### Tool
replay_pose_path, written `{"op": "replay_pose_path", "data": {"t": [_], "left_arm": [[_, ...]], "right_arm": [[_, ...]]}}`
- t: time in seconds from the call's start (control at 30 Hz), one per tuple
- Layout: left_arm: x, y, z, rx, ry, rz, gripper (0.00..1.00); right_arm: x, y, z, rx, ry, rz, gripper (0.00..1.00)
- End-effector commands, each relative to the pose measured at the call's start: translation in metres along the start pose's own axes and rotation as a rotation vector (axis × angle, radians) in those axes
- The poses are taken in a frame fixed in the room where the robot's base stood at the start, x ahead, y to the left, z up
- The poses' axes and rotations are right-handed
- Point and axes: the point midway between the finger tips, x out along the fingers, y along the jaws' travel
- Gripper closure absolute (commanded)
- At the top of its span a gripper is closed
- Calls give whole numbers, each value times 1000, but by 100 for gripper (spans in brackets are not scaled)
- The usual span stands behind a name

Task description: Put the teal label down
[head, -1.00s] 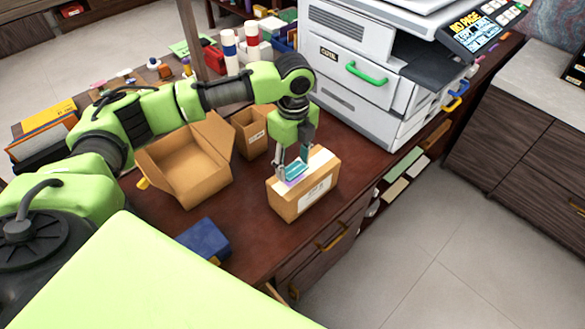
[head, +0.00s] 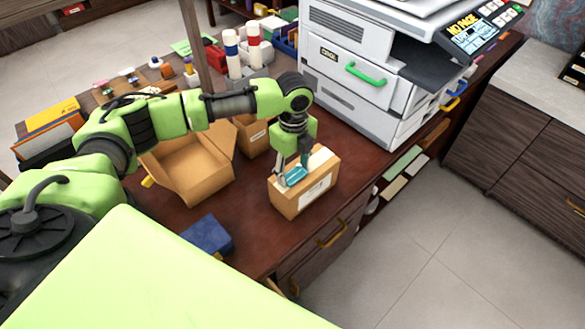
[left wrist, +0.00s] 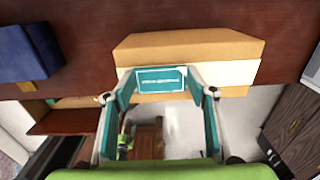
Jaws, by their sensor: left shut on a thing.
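The teal label (head: 296,177) is a small flat plate at the top of a closed cardboard box (head: 288,203). In the left wrist view the label (left wrist: 161,80) shows pale print and lies between my two fingertips, over the box's white top strip (left wrist: 228,74). My left gripper (head: 292,173) points down at the box and is shut on the label. I cannot tell whether the label touches the box top. My right gripper is in neither view.
An open cardboard box (head: 190,168) and a smaller brown box (head: 252,133) stand left of the closed box. A blue item (head: 206,236) lies nearer on the desk (head: 255,225). A large printer (head: 365,85) stands behind. The desk's front edge is close to the closed box.

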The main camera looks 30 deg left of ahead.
Motion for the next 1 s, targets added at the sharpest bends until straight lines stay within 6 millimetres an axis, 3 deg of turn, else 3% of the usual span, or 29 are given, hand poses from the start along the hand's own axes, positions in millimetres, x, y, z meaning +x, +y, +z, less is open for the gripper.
{"op": "replay_pose_path", "data": {"t": [0.03,0.1,0.73,0.87,1.0], "left_arm": [[12,7,-5,3,7,21,47],[13,7,-5,3,8,21,36],[9,6,-4,4,6,18,36],[0,5,-3,3,4,14,36],[-24,4,-3,2,4,11,36]], "right_arm": [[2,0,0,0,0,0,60],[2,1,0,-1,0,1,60],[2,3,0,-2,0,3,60],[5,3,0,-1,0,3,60],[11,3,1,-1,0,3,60]]}}
